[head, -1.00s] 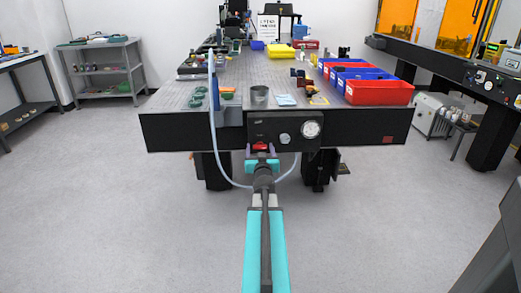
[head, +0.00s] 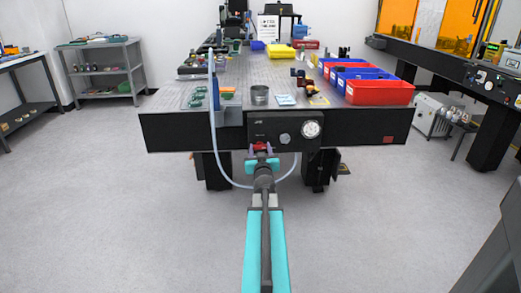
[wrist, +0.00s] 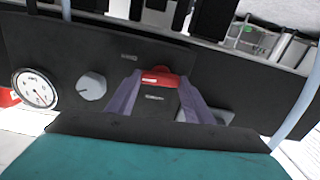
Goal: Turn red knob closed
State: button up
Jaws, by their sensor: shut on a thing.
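The red knob (head: 260,146) sits on the black control panel (head: 292,126) at the front edge of the optical table. My gripper (head: 262,150) reaches it from the front. In the wrist view the red knob (wrist: 160,77) lies between the two purple-grey fingers of my gripper (wrist: 158,88), which are shut on it. The panel looks tilted in that view.
A grey round knob (head: 285,139) and a white dial gauge (head: 311,129) are on the panel, right of the red knob. A pale hose (head: 214,135) hangs in a loop near my wrist. The floor (head: 130,220) around my arm is clear.

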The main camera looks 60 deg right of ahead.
jog(key=n, duration=0.2)
jog(key=n+b, duration=0.1)
jog(key=n, duration=0.1)
jog(key=shift+w+a+f+n, duration=0.1)
jog(key=shift+a+f+n, duration=0.1)
jog(key=shift+n, duration=0.2)
jog(key=n+b, duration=0.1)
jog(key=n, duration=0.3)
jog(key=n+b, duration=0.2)
jog(key=n, duration=0.3)
jog(key=shift+w+a+f, duration=0.1)
jog(key=shift+f, duration=0.05)
jog(key=shift+n+b, duration=0.4)
jog(key=shift+n, duration=1.3)
jog(key=o, duration=1.1)
jog(key=shift+c, duration=0.2)
